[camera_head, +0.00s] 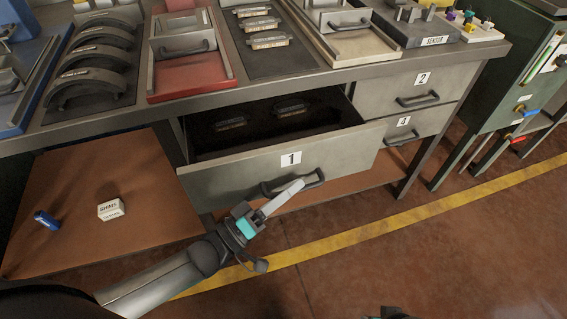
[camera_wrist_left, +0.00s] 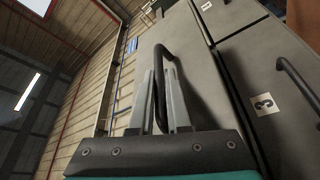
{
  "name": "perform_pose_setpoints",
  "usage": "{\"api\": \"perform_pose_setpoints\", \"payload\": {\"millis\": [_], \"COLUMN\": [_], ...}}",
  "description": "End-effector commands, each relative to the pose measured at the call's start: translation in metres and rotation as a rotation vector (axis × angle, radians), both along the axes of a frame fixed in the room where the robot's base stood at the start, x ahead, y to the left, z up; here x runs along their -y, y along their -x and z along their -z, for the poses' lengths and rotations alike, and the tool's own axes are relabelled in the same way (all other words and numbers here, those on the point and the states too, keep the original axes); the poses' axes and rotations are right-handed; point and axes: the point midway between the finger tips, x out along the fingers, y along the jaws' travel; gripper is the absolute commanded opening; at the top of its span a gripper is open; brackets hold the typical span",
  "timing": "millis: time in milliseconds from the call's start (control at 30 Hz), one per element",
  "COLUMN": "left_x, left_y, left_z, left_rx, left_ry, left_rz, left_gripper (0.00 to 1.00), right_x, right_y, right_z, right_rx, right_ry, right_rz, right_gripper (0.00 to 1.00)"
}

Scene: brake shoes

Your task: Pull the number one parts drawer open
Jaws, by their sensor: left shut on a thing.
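The number one drawer (camera_head: 230,172) is a grey-green drawer under the workbench, marked with a white "1" label. It stands pulled out, and its dark inside with two small parts shows from above. My left gripper (camera_head: 297,186) is shut on its dark bar handle (camera_head: 317,179). In the left wrist view, the two fingers (camera_wrist_left: 160,90) lie on either side of the handle (camera_wrist_left: 159,60), in front of the drawer front (camera_wrist_left: 200,65). Only a small tip of what looks like my right gripper (camera_head: 390,313) shows at the bottom edge; its jaws cannot be made out.
Drawers two (camera_head: 425,77) and three (camera_head: 403,121) are shut, to the right. The bench top (camera_head: 330,75) carries brake shoes, trays and a sensor block. A brown lower shelf (camera_head: 150,185) holds a small white box (camera_head: 111,209) and a blue cylinder (camera_head: 46,219). The floor in front is clear.

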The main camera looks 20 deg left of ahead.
Motion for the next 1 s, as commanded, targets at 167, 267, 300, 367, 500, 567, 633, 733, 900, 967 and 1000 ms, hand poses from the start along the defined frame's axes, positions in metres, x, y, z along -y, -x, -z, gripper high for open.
{"api": "perform_pose_setpoints", "payload": {"millis": [167,267,300,367,500,567,633,733,900,967,1000], "left_x": [0.023,0.035,0.039,0.045,0.058,0.062,0.066,0.071,0.075,0.076,0.076], "left_y": [0.035,0.052,0.059,0.068,0.086,0.093,0.099,0.106,0.112,0.113,0.113], "left_z": [-0.002,-0.002,-0.002,-0.002,-0.001,-0.001,-0.001,0.0,0.0,0.0,0.0], "left_rx": [-0.005,-0.004,-0.005,-0.002,-0.002,-0.002,-0.001,-0.001,0.001,0.001,0.001], "left_ry": [0.003,0.001,0.002,0.002,0.002,0.001,0.001,0.001,0.0,-0.001,-0.001], "left_rz": [0.0,-0.001,-0.001,0.0,-0.001,0.0,-0.001,-0.001,-0.001,0.0,0.0], "left_gripper": [0.0,0.0,0.0,0.0,0.0,0.0,0.0,0.0,0.0,0.0,0.0], "right_x": [0.004,0.01,0.012,0.014,0.02,0.021,0.023,0.025,0.026,0.027,0.027], "right_y": [0.019,0.023,0.025,0.027,0.033,0.035,0.037,0.039,0.041,0.041,0.042], "right_z": [0.025,0.039,0.044,0.05,0.06,0.063,0.066,0.069,0.072,0.072,0.072], "right_rx": [-0.045,-0.043,-0.044,-0.043,-0.043,-0.043,-0.043,-0.043,-0.041,-0.042,-0.042], "right_ry": [0.009,0.016,0.018,0.021,0.026,0.029,0.03,0.032,0.034,0.034,0.034], "right_rz": [-0.002,-0.003,-0.004,-0.005,-0.006,-0.006,-0.006,-0.006,-0.007,-0.007,-0.007], "right_gripper": [0.5,0.5,0.5,0.5,0.5,0.5,0.5,0.5,0.5,0.5,0.5]}}
